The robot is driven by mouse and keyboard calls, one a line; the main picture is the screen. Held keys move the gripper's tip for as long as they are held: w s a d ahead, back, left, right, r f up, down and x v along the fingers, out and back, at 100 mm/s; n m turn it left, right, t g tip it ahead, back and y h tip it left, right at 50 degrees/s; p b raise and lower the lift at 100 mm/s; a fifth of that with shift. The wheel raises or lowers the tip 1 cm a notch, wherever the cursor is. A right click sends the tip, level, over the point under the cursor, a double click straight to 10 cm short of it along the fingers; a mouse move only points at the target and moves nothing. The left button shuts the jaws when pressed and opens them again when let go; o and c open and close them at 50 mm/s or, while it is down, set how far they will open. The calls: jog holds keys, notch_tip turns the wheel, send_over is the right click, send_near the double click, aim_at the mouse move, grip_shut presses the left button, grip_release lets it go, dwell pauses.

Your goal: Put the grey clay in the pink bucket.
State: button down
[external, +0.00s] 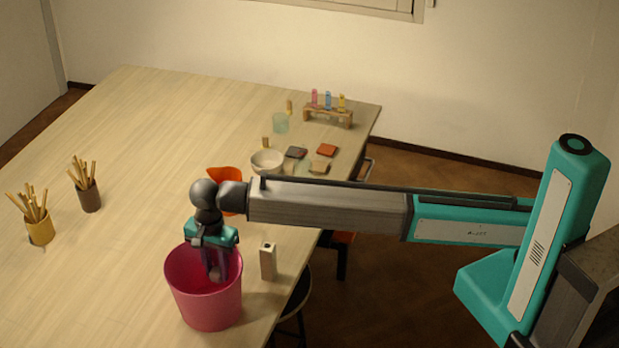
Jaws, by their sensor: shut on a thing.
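The pink bucket (205,307) stands upright near the front edge of the table. My gripper (216,266) points down inside the bucket's mouth, with its fingertips below the rim. It is shut on a small greyish lump, which looks like the grey clay (217,273). The lump is small and dim here, and the fingers partly cover it. Whether it touches the bucket's floor or wall cannot be told. The bucket's bottom is hidden.
A pale block with a dark hole (268,262) stands right of the bucket. An orange container (222,176) is partly behind my arm. A white bowl (267,162), several small tiles (326,150) and a tube rack (328,115) are farther back. Two stick-filled cups (89,196) stand left.

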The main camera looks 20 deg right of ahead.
aim_at(213, 274)
jog(key=shift+f, duration=0.25)
jog(key=c, duration=1.7)
grip_release()
jog(key=shift+r, duration=0.15)
jog(key=shift+r, duration=0.5)
jog(key=shift+r+b, duration=1.65)
jog(key=shift+r, duration=4.35)
